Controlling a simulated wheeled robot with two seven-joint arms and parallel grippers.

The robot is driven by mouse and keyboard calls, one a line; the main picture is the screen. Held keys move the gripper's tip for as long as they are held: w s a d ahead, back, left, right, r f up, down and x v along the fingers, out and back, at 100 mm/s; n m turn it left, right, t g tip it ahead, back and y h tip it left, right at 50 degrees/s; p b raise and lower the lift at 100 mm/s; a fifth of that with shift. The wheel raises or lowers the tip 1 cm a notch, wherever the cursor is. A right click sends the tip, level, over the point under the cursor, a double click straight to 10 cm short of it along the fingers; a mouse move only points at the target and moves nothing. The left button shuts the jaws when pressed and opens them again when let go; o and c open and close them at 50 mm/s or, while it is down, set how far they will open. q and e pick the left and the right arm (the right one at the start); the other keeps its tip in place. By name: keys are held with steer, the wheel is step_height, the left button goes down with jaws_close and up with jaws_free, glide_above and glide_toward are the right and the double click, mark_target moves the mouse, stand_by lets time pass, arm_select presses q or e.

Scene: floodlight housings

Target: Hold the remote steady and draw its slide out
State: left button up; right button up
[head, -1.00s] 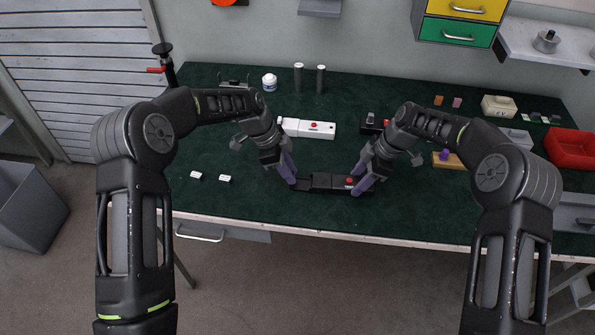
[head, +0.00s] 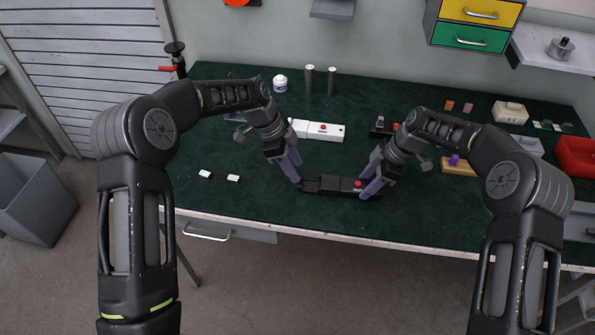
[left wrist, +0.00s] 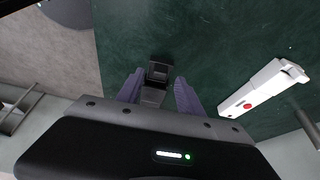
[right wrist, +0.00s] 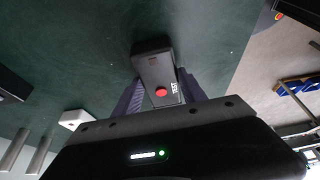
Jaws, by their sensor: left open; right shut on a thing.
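The black remote (head: 345,185) lies near the front edge of the table, with a red button on top. Its slide (head: 311,185) sticks out at the left end; the slide's end also shows in the left wrist view (left wrist: 158,73). My left gripper (head: 298,173) is open at the slide's outer end, with one finger on either side and no clear grip. My right gripper (head: 367,186) is shut on the right part of the remote. The right wrist view shows the remote's body (right wrist: 153,69) between the fingers, its far end free.
A white remote-like unit (head: 325,131) with a red button lies behind. Two small white pieces (head: 205,174) (head: 233,178) lie to the left. A yellow-brown block (head: 459,168) and a red bin (head: 577,156) are to the right. The table between the arms is mostly clear.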

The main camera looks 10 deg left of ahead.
arm_select(q)
steer(key=v, duration=0.9)
arm_select(e)
steer(key=o, duration=1.6)
steer(key=shift+c, duration=0.2)
steer(key=v, duration=1.2)
steer(key=shift+a, duration=0.1)
